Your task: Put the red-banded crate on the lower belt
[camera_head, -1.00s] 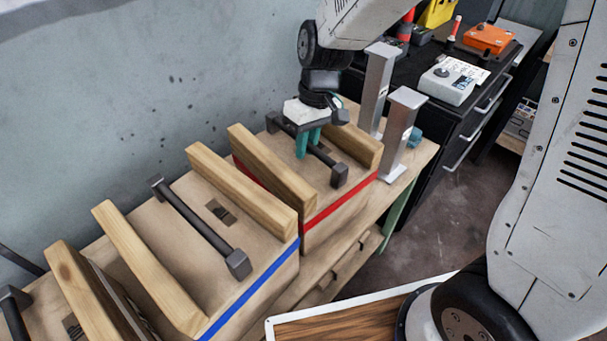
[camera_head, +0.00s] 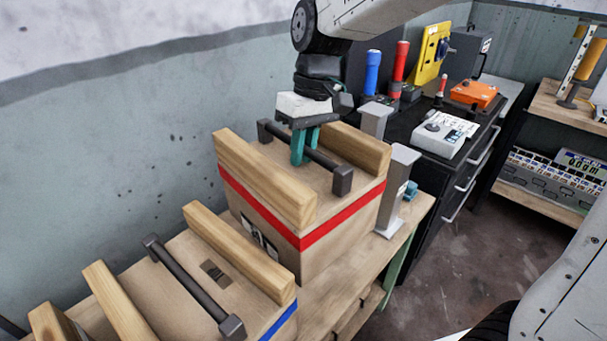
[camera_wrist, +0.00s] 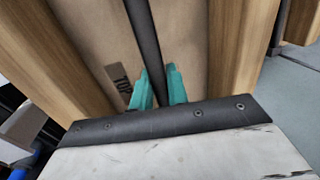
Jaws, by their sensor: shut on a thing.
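The red-banded crate (camera_head: 336,222) is a cardboard-brown box with a red stripe, two wooden rails on top and a dark bar handle (camera_head: 325,164) between them. My gripper (camera_head: 305,150) has teal fingers and is shut on that handle. In the wrist view the teal fingers (camera_wrist: 158,88) straddle the dark bar, with the crate's brown top (camera_wrist: 197,50) around it. The crate stands higher than the blue-banded crate (camera_head: 190,272) in front of it. Its underside is hidden, so I cannot tell how far it is clear of the surface. I cannot make out the lower belt.
Two grey posts (camera_head: 398,188) stand close to the right of the red-banded crate. A dark cabinet (camera_head: 440,170) with a white device (camera_head: 445,133) and an orange box (camera_head: 473,94) stands behind them. The wall is close on the left. Floor is open at lower right.

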